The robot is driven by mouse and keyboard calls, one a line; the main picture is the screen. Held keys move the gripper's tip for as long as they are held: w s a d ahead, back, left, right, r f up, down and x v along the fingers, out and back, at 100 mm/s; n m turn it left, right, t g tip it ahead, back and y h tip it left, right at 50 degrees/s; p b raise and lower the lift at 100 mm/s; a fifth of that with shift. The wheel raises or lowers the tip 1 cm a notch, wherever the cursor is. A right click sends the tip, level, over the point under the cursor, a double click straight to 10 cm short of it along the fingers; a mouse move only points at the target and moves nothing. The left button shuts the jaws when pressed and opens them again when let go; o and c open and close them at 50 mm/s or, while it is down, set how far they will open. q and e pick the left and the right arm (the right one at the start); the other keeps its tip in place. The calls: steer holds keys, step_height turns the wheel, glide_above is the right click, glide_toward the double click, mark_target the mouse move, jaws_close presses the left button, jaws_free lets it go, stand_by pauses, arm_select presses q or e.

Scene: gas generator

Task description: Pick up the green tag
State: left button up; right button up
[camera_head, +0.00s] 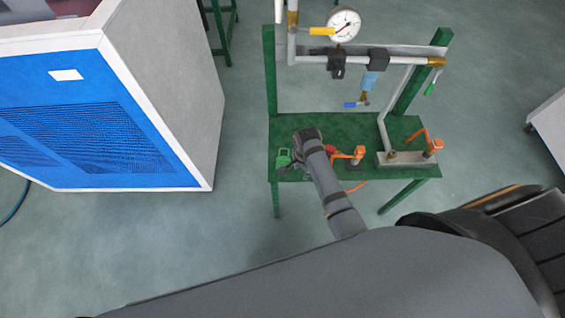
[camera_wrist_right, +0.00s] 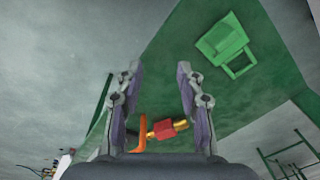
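The green tag (camera_head: 284,157) lies on the green table (camera_head: 400,128) near its front left edge. In the right wrist view the green tag (camera_wrist_right: 222,42) shows at the upper right, flat on the tabletop, a block with a loop-like frame on one side. My right gripper (camera_head: 290,171) is close to the tag in the head view, partly hidden by its own wrist. In the right wrist view my right gripper (camera_wrist_right: 158,98) has its fingers spread wide with nothing held. The tag is beyond the right finger, apart from it. My left gripper is not in view.
An orange-handled valve (camera_head: 358,154) stands right of my wrist; in the wrist view a red and brass fitting (camera_wrist_right: 167,129) shows low between the fingers. Pipes with a gauge (camera_head: 344,24) rise behind. A blue cabinet (camera_head: 80,125) stands left, with clear floor between.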

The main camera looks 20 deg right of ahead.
steer(key=w+a+r+m+g+b, duration=0.1)
steer(key=w+a+r+m, duration=0.4)
steer(key=w+r+m, duration=0.25)
glide_above(283, 163)
steer(key=shift+m, duration=0.35)
steer(key=f, duration=0.4)
steer(key=shift+w+f, duration=0.35)
steer(key=shift+f, duration=0.05)
steer(key=f, duration=0.2)
steer(key=s+f, duration=0.1)
steer(key=f, duration=0.1)
steer(key=shift+f, duration=0.15)
steer(key=shift+w+f, duration=0.1)
steer(key=shift+f, duration=0.35)
steer(key=shift+a, duration=0.1)
steer(key=shift+c, duration=0.2)
jaws_close()
